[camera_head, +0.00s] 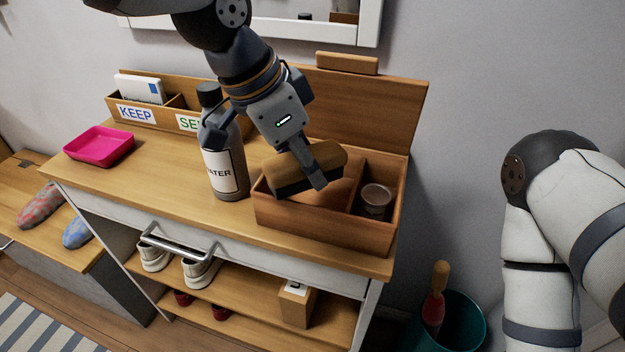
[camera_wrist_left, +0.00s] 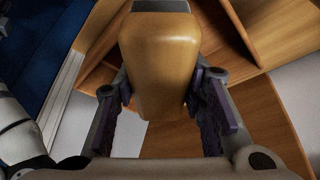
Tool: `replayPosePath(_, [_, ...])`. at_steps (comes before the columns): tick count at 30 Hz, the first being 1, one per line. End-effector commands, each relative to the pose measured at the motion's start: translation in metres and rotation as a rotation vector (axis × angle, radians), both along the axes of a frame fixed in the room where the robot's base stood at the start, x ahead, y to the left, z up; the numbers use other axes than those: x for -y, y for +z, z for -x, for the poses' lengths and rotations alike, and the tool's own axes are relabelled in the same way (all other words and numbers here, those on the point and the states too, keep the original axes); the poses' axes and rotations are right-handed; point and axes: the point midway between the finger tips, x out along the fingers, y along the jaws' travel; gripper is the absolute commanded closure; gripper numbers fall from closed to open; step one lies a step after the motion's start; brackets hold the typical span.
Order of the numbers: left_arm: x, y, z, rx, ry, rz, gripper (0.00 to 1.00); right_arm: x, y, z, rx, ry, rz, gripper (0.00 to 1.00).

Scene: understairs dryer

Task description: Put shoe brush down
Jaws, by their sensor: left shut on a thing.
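The shoe brush (camera_head: 322,162) has a tan wooden back and dark bristles. My left gripper (camera_head: 311,168) is shut on it and holds it at the left compartment of the wooden box (camera_head: 318,232), tilted. Whether the brush touches the box cannot be told. In the left wrist view, the brush (camera_wrist_left: 160,60) fills the middle between the two fingers of the gripper (camera_wrist_left: 160,105). Much of the left compartment is hidden behind brush and gripper. My right gripper is not in view; only my right arm shows at the right.
A small round tin (camera_head: 375,200) sits in the box's right compartment. A grey bottle labelled WATER (camera_head: 224,165) stands close left of the box. A pink tray (camera_head: 99,146) and a KEEP organiser (camera_head: 136,113) are further left. The cabinet top between tray and bottle is clear.

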Motion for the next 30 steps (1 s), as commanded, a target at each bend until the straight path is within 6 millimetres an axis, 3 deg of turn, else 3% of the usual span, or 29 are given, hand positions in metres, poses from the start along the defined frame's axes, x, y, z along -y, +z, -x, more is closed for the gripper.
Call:
replayPosePath(5, [0.010,-0.006,-0.031,-0.006,0.000,0.001,0.85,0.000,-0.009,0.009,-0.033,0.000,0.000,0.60])
replayPosePath(10, [0.009,-0.023,-0.029,-0.002,0.000,-0.001,0.85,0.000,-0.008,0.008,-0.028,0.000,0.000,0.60])
replayPosePath(17, [0.010,-0.068,-0.030,-0.001,0.000,0.000,0.85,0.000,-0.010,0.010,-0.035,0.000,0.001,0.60])
replayPosePath(29, [0.010,-0.073,-0.032,0.000,0.001,0.000,0.85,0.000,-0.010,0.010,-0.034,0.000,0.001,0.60])
replayPosePath(30, [0.010,-0.073,-0.032,0.002,0.001,-0.001,0.56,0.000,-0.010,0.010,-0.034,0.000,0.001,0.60])
